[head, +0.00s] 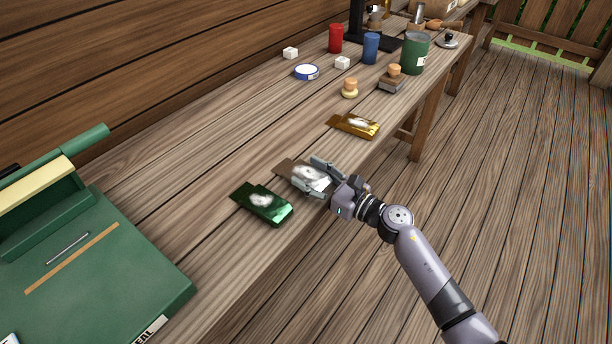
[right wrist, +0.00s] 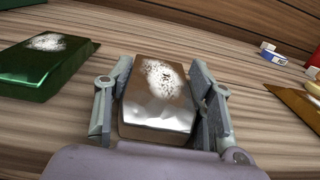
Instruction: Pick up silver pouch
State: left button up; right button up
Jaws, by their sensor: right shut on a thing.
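The silver pouch (head: 299,172) lies on the wooden table between the green pouch and the gold pouch. It is shiny, with a white speckled patch on top. My right gripper (head: 318,174) is around it from the table's front edge. In the right wrist view the pouch (right wrist: 157,98) sits between the two fingers (right wrist: 160,105), which are shut on its sides. The pouch appears to be on or very near the tabletop; I cannot tell if there is a gap beneath. My left gripper is not in view.
The green pouch (head: 263,203) lies close at the left and the gold pouch (head: 356,125) farther right. A large green case (head: 150,285) stands at the lower left. Red (head: 336,38), blue (head: 371,48) and green (head: 413,54) containers stand farther along. The tabletop (head: 200,180) behind the pouches is clear.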

jog(key=c, duration=0.3)
